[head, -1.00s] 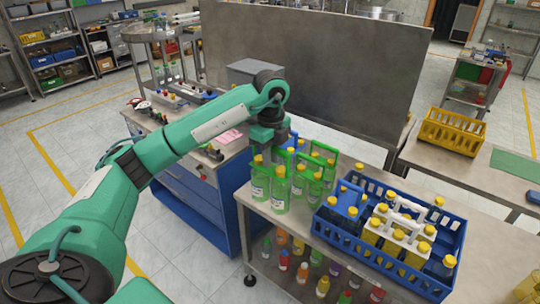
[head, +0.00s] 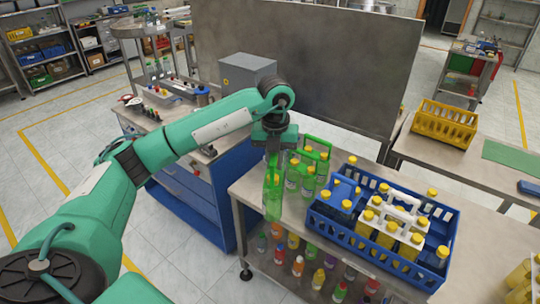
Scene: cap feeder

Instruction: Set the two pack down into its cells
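My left gripper (head: 272,148) points down above the near left part of the bench, at the top of a green pack of bottles (head: 272,190). The gripper appears shut on the pack's top; the fingertips are partly hidden. The pack is seen nearly end-on, one bottle in front, close to the bench's front edge. A blue crate (head: 375,250) stands to its right. It holds a blue pack (head: 345,192) at its left end and a white carrier (head: 403,212) with yellow bottles. Its right part shows yellow-capped bottles. The crate's floor is largely hidden. My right gripper is not in view.
More green bottles with a green carrier (head: 310,165) stand between the held pack and the crate. An upright grey panel (head: 310,65) rises behind the bench. A yellow crate (head: 445,122) is on the table behind.

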